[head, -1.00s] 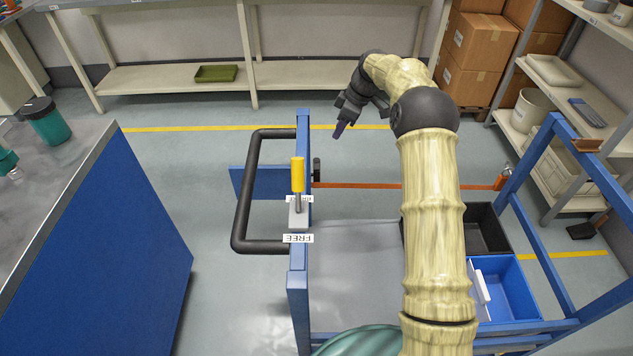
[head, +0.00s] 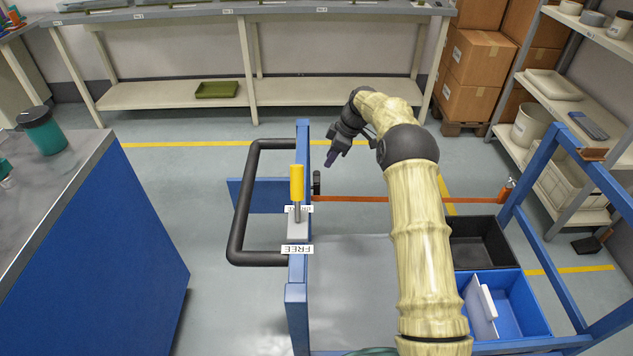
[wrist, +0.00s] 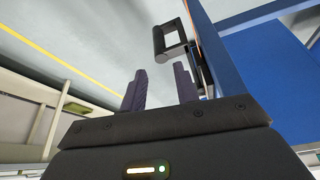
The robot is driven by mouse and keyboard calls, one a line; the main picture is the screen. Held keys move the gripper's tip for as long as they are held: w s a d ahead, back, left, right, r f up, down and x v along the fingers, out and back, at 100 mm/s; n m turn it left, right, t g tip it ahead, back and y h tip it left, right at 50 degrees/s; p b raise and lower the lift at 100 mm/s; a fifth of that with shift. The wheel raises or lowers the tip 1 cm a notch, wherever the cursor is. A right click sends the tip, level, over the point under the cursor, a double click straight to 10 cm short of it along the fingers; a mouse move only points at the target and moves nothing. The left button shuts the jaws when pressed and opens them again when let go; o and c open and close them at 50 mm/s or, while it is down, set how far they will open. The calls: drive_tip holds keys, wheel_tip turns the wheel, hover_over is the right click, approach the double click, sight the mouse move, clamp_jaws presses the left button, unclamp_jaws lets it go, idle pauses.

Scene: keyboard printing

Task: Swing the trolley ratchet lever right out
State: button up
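The trolley (head: 302,190) is a blue frame with a black push handle on its left. The ratchet lever (head: 317,183) is small and black, on the inner side of the blue post, where an orange strap (head: 400,198) begins. In the wrist view the ratchet lever (wrist: 172,38) shows as a black open frame beside the blue post. My gripper (head: 330,162) is just above and to the right of it, pointing down. In the wrist view my gripper (wrist: 160,85) has its two dark fingers apart, with nothing between them. The lever is beyond the fingertips, apart from them.
A yellow-handled lever (head: 297,182) stands on the trolley's end beside a FREE label (head: 297,249). Black (head: 478,240) and blue (head: 520,300) bins are at the trolley's right. A blue cabinet (head: 120,250) is on the left. Floor behind the trolley is clear.

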sight(316, 180)
drive_tip(key=b+x, duration=0.1)
drive_tip(key=x, duration=1.1)
drive_tip(key=shift+d, duration=0.1)
clamp_jaws()
